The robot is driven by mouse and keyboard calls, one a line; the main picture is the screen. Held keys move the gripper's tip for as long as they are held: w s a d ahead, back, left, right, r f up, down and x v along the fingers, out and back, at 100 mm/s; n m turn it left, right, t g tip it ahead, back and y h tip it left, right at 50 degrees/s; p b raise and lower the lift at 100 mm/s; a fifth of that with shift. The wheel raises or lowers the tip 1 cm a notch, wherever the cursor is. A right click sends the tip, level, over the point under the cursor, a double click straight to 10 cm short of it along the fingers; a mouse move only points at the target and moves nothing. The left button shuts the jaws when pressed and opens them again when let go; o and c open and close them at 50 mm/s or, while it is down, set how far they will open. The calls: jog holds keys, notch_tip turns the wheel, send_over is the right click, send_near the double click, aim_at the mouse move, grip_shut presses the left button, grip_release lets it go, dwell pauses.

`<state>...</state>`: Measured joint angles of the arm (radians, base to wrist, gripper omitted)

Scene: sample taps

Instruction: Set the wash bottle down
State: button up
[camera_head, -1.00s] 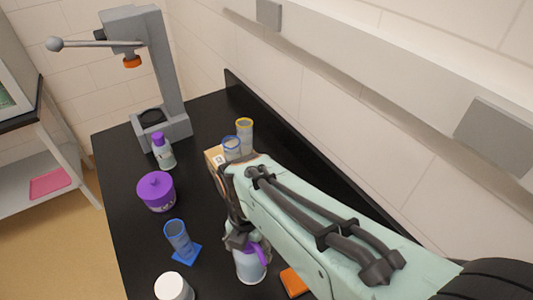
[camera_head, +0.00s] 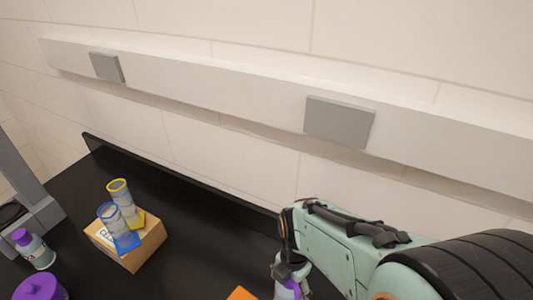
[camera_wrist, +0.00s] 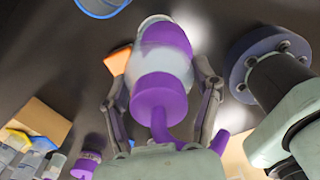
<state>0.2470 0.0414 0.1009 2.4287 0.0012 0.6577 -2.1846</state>
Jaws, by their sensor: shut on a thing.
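The wash bottle (camera_wrist: 165,60) has a whitish body with purple bands and a purple cap and spout. In the wrist view it lies between the two fingers of my gripper (camera_wrist: 164,88), which are shut on it. In the head view my gripper (camera_head: 284,266) is at the bottom edge, right of the middle, and only the upper part of the bottle (camera_head: 290,286) with its purple spout shows. The bottle's base is cut off there, so I cannot tell whether it touches the black bench (camera_head: 205,235).
A cardboard box (camera_head: 145,250) bearing a blue-rimmed cylinder (camera_head: 112,220) and a yellow-rimmed cylinder (camera_head: 122,198) stands left. An orange item (camera_head: 240,294) lies left of the bottle. A purple-capped bottle (camera_head: 38,252) and a purple jar (camera_head: 40,288) stand far left. Bench between box and gripper is clear.

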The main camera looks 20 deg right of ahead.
jog(key=s+d+m, duration=0.7)
jog(key=d, duration=0.4)
notch_tip(320, 180, down, 8)
jog(key=shift+w+d, duration=0.2)
jog(key=shift+d, duration=0.05)
jog(key=shift+f, duration=0.2)
jog(key=o, duration=1.2)
jog(key=shift+o, duration=0.2)
